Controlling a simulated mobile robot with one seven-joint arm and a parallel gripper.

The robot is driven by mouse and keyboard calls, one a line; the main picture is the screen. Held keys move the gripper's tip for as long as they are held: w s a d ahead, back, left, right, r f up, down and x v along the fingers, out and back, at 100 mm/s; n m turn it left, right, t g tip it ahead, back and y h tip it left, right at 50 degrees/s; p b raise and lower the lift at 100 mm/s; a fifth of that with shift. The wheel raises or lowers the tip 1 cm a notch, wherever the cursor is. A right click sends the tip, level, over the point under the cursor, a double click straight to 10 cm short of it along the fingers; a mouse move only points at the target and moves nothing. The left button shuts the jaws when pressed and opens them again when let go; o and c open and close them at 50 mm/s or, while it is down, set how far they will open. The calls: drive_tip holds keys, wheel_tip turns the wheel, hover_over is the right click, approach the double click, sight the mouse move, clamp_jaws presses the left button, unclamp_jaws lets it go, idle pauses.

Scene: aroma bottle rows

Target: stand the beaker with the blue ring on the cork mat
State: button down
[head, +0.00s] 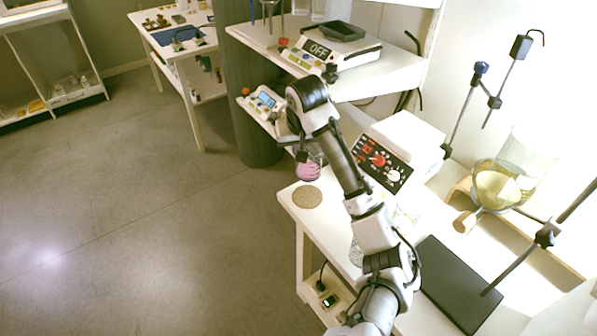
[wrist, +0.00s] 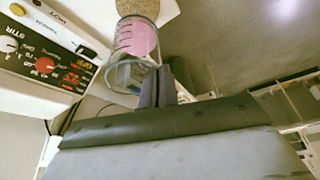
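The beaker (head: 308,170) holds pink liquid and hangs from my gripper (head: 302,152), just above the cork mat in the head picture. In the wrist view the beaker (wrist: 137,40) shows pink through clear glass, with a bluish band near its rim. My gripper's fingers (wrist: 157,84) are close together at the rim, shut on the beaker. Part of the mat (wrist: 152,8) shows beyond the beaker in the wrist view.
A stirrer with red and white knobs (head: 383,163) stands right of the mat. Clear glassware (head: 356,252) stands on the bench, partly hidden by my arm. A dark stand base (head: 455,285) lies to the right. The bench edge runs close by the mat.

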sight(299, 170)
wheel_tip(299, 170, down, 9)
drive_tip(key=shift+p, duration=0.65)
drive_tip(key=shift+f, duration=0.1)
drive_tip(key=c, duration=1.7)
unclamp_jaws()
